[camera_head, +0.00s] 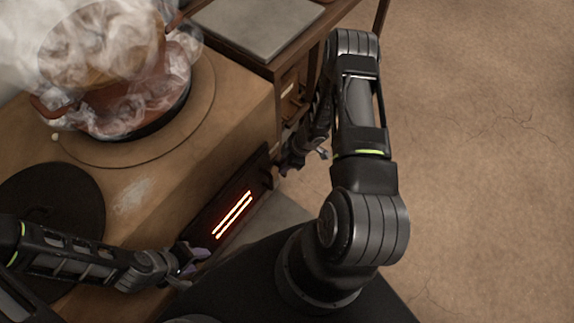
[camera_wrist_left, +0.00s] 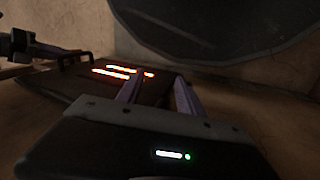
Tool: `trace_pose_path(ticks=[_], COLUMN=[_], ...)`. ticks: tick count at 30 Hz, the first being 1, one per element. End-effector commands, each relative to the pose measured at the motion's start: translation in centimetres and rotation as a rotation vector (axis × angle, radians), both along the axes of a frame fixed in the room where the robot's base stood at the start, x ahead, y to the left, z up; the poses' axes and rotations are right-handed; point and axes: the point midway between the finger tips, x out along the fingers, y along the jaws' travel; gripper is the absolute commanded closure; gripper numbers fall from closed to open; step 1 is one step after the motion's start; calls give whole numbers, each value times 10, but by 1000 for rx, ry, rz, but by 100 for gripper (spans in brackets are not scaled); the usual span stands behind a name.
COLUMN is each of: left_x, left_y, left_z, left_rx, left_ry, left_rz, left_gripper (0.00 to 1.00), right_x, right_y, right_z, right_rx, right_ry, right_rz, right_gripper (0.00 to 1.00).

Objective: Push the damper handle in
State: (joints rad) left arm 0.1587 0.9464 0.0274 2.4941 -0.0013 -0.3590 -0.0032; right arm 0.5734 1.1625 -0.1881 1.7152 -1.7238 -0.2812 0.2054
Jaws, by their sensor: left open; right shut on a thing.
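The brown stove has a dark firebox door (camera_head: 207,222) with glowing orange slots in its front. It also shows in the left wrist view (camera_wrist_left: 92,87). My right gripper (camera_head: 284,170) is at the stove's front right corner, beside the far end of the door. It is shut on what seems to be the damper handle, which is mostly hidden by the fingers. My left gripper (camera_head: 204,254) is open and empty, low at the near end of the door. In the left wrist view its two fingers (camera_wrist_left: 157,92) stand apart before the glowing slots.
A steaming copper pot (camera_head: 165,115) stands on the stove's back plate. A dark round plate (camera_head: 60,200) lies on the stove top at left. A wooden cabinet with a grey slab (camera_head: 248,28) adjoins behind. A dark bracket handle (camera_wrist_left: 75,57) is near the door. Floor at right is clear.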

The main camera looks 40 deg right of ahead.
Motion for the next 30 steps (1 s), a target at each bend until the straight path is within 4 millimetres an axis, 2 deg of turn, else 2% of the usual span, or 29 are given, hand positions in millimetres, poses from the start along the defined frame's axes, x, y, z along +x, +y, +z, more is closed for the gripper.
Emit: trace_pose_path(ticks=[1, 6, 7, 14, 24, 30], left_x=[-1, -1, -1, -1, -1, -1], left_y=[0, 0, 0, 0, 0, 0], left_z=[-1, -1, -1, -1, 0, 7], left_rx=[0, 0, 0, 0, 0, 0], left_ry=[1, 2, 2, 1, 1, 1], left_rz=[0, -1, -1, 0, 0, -1], left_gripper=[57, 57, 57, 57, 57, 57], right_x=[2, 3, 4, 4, 3, -1], right_y=[6, 7, 7, 6, 3, -4], right_z=[-2, -2, -2, -2, 2, 23], right_rx=[10, 12, 12, 10, 6, 4], right_ry=[-2, -4, -4, -5, -5, -6], right_rz=[1, 1, 1, 1, -1, -1], right_gripper=[100, 100, 76, 57, 57, 57])
